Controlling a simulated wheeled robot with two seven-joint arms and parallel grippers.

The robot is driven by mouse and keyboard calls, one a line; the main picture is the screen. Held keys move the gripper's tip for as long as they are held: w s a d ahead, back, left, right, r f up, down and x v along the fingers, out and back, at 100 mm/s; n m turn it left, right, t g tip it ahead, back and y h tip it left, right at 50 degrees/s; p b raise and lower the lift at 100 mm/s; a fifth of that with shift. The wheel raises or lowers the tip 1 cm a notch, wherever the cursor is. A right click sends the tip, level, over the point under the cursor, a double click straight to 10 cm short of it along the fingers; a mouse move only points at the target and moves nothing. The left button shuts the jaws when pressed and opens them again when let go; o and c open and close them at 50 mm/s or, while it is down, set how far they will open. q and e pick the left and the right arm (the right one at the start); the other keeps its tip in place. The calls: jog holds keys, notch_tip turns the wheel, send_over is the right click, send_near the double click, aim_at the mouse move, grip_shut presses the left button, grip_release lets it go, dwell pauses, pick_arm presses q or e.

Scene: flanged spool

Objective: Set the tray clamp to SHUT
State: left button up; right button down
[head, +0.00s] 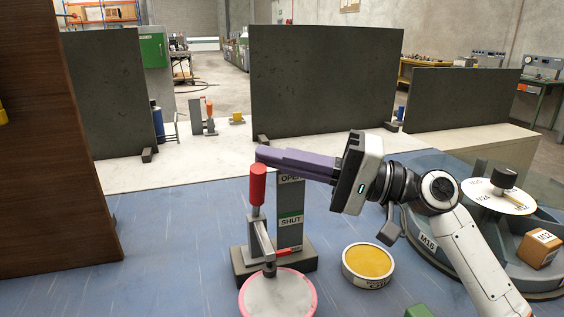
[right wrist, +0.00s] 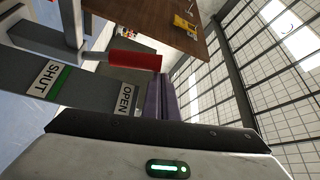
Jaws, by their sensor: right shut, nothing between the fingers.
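The tray clamp has a red handle (head: 258,185) standing upright, a dark base (head: 240,268) and a grey post with an OPEN label (head: 290,179) above a SHUT label (head: 290,220). A small red piece (head: 288,251) lies low at the post's foot. My right gripper (head: 260,154) is shut, its purple fingers level just above the handle's top; I cannot tell whether they touch it. In the right wrist view the red handle (right wrist: 135,61) is beside the purple fingers (right wrist: 160,98), not between them. My left gripper is not in view.
A pink-rimmed round disc (head: 278,298) lies in front of the clamp, and a yellow-topped tin (head: 368,262) stands to its right. A grey-blue carousel (head: 440,165) with a brown box (head: 540,248) fills the right. A tall wooden panel (head: 55,150) stands left. The blue tabletop (head: 170,240) between is clear.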

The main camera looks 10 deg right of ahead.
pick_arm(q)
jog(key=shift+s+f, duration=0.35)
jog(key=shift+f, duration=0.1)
pick_arm(e)
jog(key=shift+s+f, duration=0.15)
jog(key=shift+s, duration=0.2)
jog(key=shift+a+f, duration=0.1)
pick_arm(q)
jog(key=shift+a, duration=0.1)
pick_arm(e)
jog(key=shift+s, duration=0.1)
pick_arm(q)
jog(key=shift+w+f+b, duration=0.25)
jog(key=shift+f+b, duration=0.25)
jog(key=shift+b, duration=0.7)
pick_arm(e)
jog(key=v, duration=1)
jog(key=shift+d, duration=0.35)
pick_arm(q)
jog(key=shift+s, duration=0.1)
